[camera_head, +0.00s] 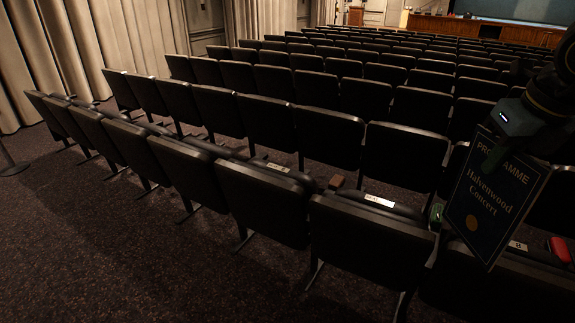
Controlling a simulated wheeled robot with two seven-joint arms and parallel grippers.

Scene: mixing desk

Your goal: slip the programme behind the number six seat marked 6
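The programme (490,208), a dark blue booklet reading "PROGRAMME Halvenwood Concert" with a gold seal, hangs upright and slightly tilted at the right. My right gripper (497,153) is shut on its top edge and holds it above the near row of seats. Small white labels sit on the near seats: one at the left (278,168), one in the middle (379,201) and one at the right (518,245). The right label seems to read 8; the others are too small to read surely, so I cannot tell which marks seat 6. My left gripper is out of view.
Rows of black seats (325,135) run back to a wooden stage front (480,28). A green item (436,216), a red item (559,248) and a brown block (336,182) lie along the near row. Carpet (110,240) is clear at front left.

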